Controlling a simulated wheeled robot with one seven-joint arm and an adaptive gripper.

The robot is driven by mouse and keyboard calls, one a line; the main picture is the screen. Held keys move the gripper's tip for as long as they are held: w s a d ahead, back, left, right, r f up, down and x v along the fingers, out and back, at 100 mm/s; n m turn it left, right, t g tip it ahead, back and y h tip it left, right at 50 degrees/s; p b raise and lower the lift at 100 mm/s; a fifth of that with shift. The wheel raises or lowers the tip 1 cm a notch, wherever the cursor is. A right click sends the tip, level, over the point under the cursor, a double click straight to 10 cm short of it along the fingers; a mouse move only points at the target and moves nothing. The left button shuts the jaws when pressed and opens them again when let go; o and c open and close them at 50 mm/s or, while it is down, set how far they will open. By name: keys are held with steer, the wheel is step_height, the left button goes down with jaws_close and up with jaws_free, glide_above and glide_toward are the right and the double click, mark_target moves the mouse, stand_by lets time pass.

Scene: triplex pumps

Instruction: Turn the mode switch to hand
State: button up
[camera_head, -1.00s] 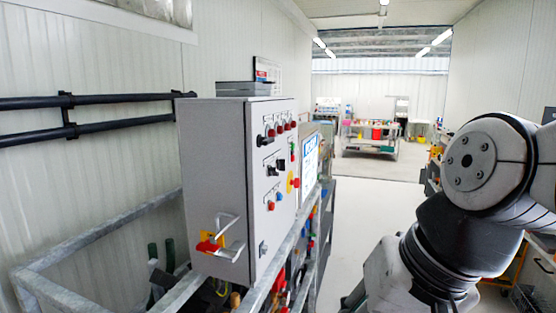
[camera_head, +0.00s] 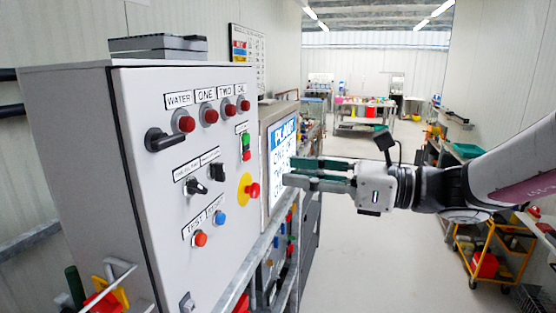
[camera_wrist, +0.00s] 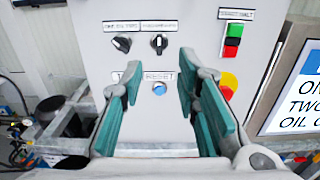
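The grey control cabinet (camera_head: 150,230) has two black rotary switches side by side on its front. The left one (camera_head: 195,187) and the right one (camera_head: 217,171) also show in the wrist view, left (camera_wrist: 122,43) and right (camera_wrist: 159,43). The right knob looks upright, the left one tilted. I cannot read for certain which label marks the mode switch. My gripper (camera_head: 288,171) is to the right of the panel front, pointing at it, apart from the switches. In the wrist view its green-padded fingers (camera_wrist: 158,78) are spread and empty, below the right switch.
A yellow-ringed red button (camera_head: 250,189), a blue button (camera_head: 219,217), a red button (camera_head: 200,238) and a larger black handle (camera_head: 165,140) are on the panel. A lit display (camera_head: 282,150) stands beside it. The aisle floor (camera_head: 370,250) is clear.

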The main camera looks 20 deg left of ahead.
mark_target(224, 166)
steer(key=a, duration=0.4)
steer(key=s+a+p, duration=0.1)
steer(key=a, duration=0.4)
steer(key=a+p, duration=0.1)
steer(key=a, duration=0.3)
steer(key=shift+s+a, duration=0.3)
steer(key=shift+s, duration=0.05)
steer(key=shift+c, duration=0.5)
jaws_close()
